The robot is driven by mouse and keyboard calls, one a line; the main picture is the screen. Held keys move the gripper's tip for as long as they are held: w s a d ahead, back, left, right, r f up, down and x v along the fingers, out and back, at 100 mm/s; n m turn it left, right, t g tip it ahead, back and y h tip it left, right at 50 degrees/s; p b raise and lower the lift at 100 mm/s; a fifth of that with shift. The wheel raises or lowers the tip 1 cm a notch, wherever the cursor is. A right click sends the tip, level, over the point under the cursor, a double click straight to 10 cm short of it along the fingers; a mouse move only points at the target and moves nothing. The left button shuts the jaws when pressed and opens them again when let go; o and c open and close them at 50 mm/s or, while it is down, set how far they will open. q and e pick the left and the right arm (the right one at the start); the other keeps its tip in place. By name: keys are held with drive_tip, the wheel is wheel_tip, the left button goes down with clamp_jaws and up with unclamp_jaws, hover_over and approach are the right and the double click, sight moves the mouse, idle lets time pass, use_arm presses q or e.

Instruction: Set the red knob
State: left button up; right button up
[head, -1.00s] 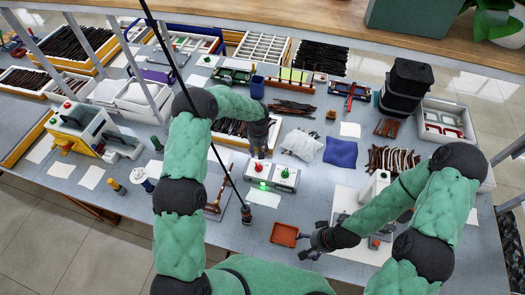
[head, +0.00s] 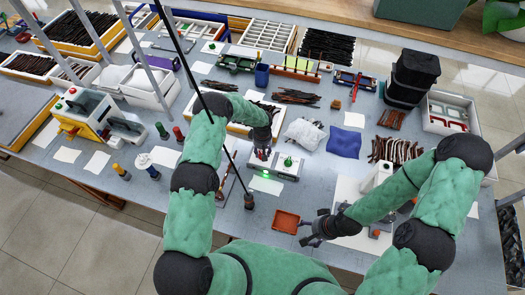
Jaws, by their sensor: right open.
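A white control box (head: 285,173) stands on the bench near the middle of the head view. It has a green knob (head: 288,161) on its right part. The red knob is on its left part, mostly hidden by my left gripper (head: 262,150). The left gripper points down at that knob, with its dark fingers at or just over it. I cannot tell whether they touch or grip it. My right gripper (head: 308,230) is open and empty, low over the bench beside the orange tray.
An orange tray (head: 286,222) lies near the front edge. A dark upright rod (head: 249,200) stands left of the box. A grey bag (head: 304,133) and a blue cushion (head: 344,142) lie right of it. Several boxes of parts crowd the back.

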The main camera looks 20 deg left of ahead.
use_arm(q)
drive_tip(key=shift+c, duration=0.3)
clamp_jaws()
